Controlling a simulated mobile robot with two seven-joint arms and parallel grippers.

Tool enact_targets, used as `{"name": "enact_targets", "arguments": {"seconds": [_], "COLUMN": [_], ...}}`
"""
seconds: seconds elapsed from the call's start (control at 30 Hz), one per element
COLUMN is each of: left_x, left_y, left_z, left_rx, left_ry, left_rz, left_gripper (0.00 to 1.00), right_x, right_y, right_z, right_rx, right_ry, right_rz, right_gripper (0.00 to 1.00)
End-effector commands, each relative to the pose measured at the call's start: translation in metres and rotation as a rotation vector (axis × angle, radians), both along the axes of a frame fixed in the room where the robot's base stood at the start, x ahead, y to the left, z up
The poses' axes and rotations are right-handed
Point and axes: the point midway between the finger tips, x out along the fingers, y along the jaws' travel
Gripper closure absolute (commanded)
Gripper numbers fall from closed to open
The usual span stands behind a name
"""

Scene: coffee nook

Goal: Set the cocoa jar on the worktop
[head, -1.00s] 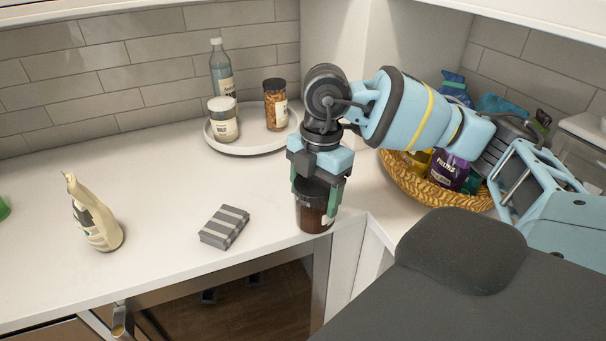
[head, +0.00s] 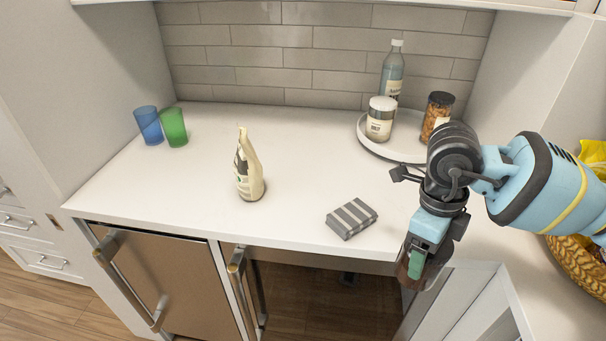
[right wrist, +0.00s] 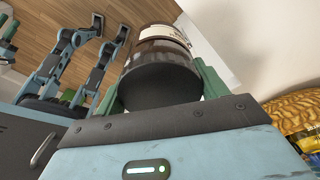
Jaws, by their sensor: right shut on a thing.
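The cocoa jar (head: 406,270) is brown with a dark lid. My right gripper (head: 416,262) is shut on it, and the fingers and housing hide much of it in the head view. In the right wrist view the jar (right wrist: 160,75) sits between the green fingers, dark end towards the camera, with a pale label partly showing. In the head view the jar overlaps the front edge of the white worktop (head: 300,190), near its right end; I cannot tell its height. Green and dark parts, perhaps my left gripper (right wrist: 8,35), are cut off in the right wrist view.
A grey striped block (head: 352,218) lies left of the jar. A cream bag (head: 248,172) and blue (head: 148,125) and green (head: 173,127) cups stand further left. A round tray (head: 372,146) holds a bottle and two jars. A basket (head: 580,272) is at right.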

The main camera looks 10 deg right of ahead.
Motion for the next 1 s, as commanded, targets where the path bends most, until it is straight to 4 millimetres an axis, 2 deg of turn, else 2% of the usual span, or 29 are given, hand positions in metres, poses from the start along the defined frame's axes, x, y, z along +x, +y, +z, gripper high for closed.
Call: {"name": "enact_targets", "arguments": {"seconds": [0.5, 1.0], "left_x": [-0.001, -0.001], "left_y": [0.000, 0.000], "left_z": [0.000, 0.000], "left_rx": [0.000, 0.001], "left_ry": [0.002, 0.003], "left_rz": [0.000, 0.000], "left_gripper": [0.74, 0.74], "right_x": [-0.007, -0.017], "right_y": [0.027, 0.051], "right_z": [-0.019, -0.035], "right_rx": [-0.001, -0.015], "right_ry": [-0.001, -0.006], "right_rz": [1.111, 2.132], "right_gripper": [0.60, 0.60]}}
